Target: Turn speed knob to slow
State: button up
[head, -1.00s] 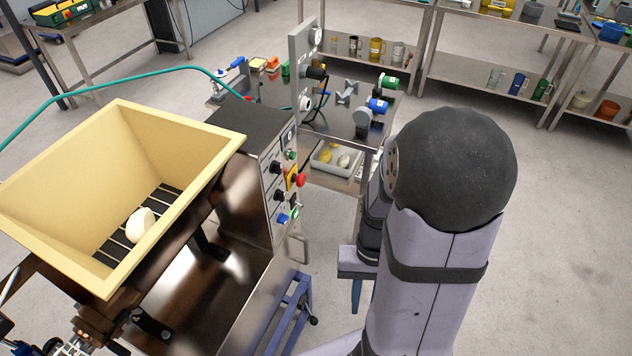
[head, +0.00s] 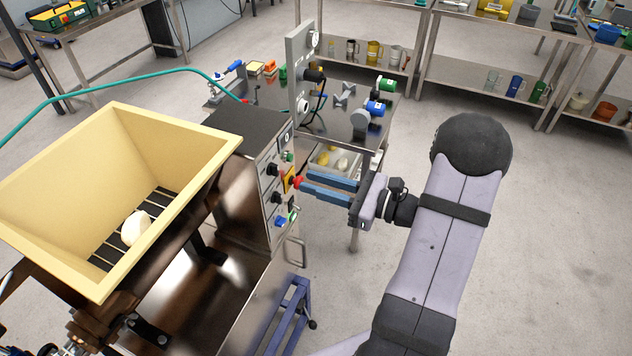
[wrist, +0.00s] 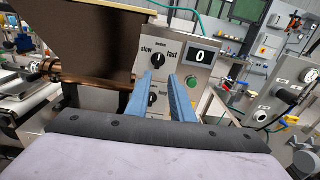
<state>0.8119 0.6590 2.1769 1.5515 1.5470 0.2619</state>
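The speed knob (wrist: 157,61) is a black dial on a light metal panel in the wrist view, with "slow" printed at its left and "fast" at its right. Its pointer looks roughly upward, but the exact setting is too small to read. My gripper (head: 304,184) is open, its two blue fingers apart and extended towards the control panel (head: 267,217). In the wrist view my gripper (wrist: 161,76) has its fingertips just below the speed knob, with nothing between them but a view of the panel. Whether the fingertips touch the panel cannot be told.
A display reading 0 (wrist: 202,57) is right of the knob. A second black knob (wrist: 152,99) sits lower, partly behind the fingers. A red button (head: 298,182) sticks out near the fingertips. A hopper (head: 188,176) holds pale dough (head: 136,228).

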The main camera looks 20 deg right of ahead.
jog(key=shift+s+a+r+y, duration=0.2)
jog(key=shift+r+y, duration=0.1)
jog(key=shift+r, duration=0.1)
jog(key=shift+w, duration=0.15)
